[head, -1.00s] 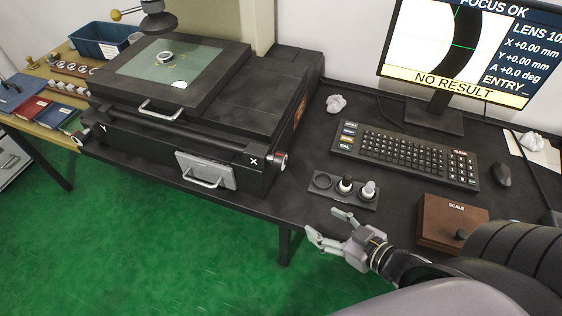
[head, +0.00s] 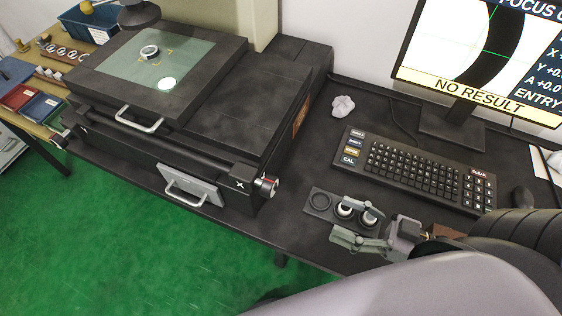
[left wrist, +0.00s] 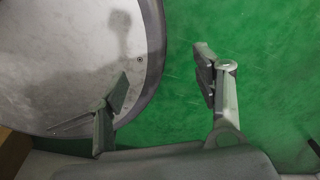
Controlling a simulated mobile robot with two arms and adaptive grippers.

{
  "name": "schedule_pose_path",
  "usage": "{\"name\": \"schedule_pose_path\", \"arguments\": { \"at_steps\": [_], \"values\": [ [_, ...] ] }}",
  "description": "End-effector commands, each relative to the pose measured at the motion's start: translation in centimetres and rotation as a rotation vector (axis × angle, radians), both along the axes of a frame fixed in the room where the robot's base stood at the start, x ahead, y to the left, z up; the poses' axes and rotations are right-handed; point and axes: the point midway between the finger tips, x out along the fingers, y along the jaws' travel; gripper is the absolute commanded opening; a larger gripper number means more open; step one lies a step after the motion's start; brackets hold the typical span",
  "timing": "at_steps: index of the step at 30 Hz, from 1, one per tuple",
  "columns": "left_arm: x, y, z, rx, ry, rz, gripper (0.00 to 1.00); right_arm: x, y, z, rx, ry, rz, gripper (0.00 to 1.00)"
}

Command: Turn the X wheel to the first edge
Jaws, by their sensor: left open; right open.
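A bearing ring (head: 149,52) lies on the machine's glass stage (head: 120,62). My right gripper (head: 345,222) is open at the small lens holder (head: 318,200), to the right of the X wheel and apart from it. Its fingers partly cover the holder; I cannot tell whether they touch it. My left gripper (left wrist: 165,85) is open and empty over the green floor in the left wrist view and does not show in the head view.
The monitor (head: 480,60) reads NO RESULT. The keyboard (head: 415,168) and a crumpled paper ball (head: 342,106) lie on the dark table. The tabletop between the X wheel and the lens holder is clear.

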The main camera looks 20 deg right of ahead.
Motion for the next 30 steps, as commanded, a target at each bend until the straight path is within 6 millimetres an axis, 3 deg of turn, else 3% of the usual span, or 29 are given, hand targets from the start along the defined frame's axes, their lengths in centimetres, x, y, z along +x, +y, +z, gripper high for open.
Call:
{"name": "schedule_pose_path", "arguments": {
  "at_steps": [5,16,30],
  "values": [
    [0.5,-0.4,0.0,-0.005,-0.007,0.000,0.61,0.2,0.4,0.1,0.006,-0.003,0.007,0.61],
    [-2.5,1.4,-0.3,0.019,0.038,-0.004,0.61,4.1,4.2,0.2,0.005,-0.008,0.007,0.61],
    [-0.2,0.2,0.2,0.001,0.002,0.000,0.61,9.4,9.4,0.3,0.007,-0.005,0.005,0.61]
  ]
}}
